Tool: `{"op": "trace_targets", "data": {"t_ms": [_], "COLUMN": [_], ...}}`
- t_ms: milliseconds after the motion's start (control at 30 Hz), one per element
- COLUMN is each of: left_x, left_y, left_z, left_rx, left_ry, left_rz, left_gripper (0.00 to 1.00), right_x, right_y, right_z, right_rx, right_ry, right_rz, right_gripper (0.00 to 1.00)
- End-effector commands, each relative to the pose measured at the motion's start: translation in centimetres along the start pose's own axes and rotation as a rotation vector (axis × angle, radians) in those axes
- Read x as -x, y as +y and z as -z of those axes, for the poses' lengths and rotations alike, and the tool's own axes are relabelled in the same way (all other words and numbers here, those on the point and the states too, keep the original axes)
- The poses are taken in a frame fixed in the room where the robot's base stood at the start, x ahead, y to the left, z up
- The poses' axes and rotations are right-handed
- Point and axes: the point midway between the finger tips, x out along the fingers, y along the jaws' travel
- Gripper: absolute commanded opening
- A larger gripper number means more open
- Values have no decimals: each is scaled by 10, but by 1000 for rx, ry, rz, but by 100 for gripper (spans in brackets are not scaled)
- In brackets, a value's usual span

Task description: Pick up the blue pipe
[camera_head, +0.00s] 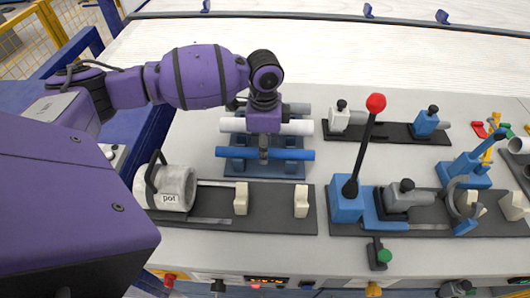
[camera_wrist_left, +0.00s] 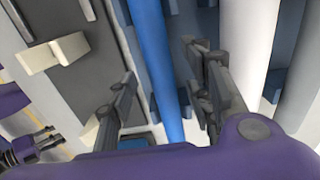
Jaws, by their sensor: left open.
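The blue pipe (camera_head: 290,155) lies across a blue rack (camera_head: 240,167) at the centre of the table. My left gripper (camera_head: 263,154) points down over the middle of this pipe and hides a short part of it. In the left wrist view the blue pipe (camera_wrist_left: 155,55) runs between the two spread fingers of the left gripper (camera_wrist_left: 162,100), with a visible gap on each side. The gripper is open and holds nothing.
A white pipe (camera_head: 297,127) lies just behind the blue pipe, and a grey pipe (camera_head: 298,108) lies behind that. A red-knobbed lever (camera_head: 364,140) rises at the right. White blocks (camera_head: 301,202) stand on the dark front plate.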

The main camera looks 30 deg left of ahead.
Motion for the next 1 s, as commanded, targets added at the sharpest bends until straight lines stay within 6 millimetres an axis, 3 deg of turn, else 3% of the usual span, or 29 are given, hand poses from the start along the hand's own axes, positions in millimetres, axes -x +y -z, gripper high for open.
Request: {"op": "trace_targets", "data": {"t_ms": [100, 333, 667, 1000], "left_x": [-15, -16, -16, -9], "left_y": [0, 0, 0, -1], "left_z": [0, 0, 0, 0], "left_rx": [-1, -1, -1, -1], "left_ry": [1, 1, 1, 2], "left_rz": [-1, 1, 1, 3], "left_gripper": [46, 45, 2, 0], "right_x": [-1, -2, -2, -2], "right_y": [-1, -2, -4, -4], "right_z": [3, 6, 6, 7], "right_rx": [0, -4, -7, -7], "right_ry": [6, 11, 12, 13], "right_rz": [1, 2, 3, 3], "right_gripper": [40, 40, 40, 40]}}
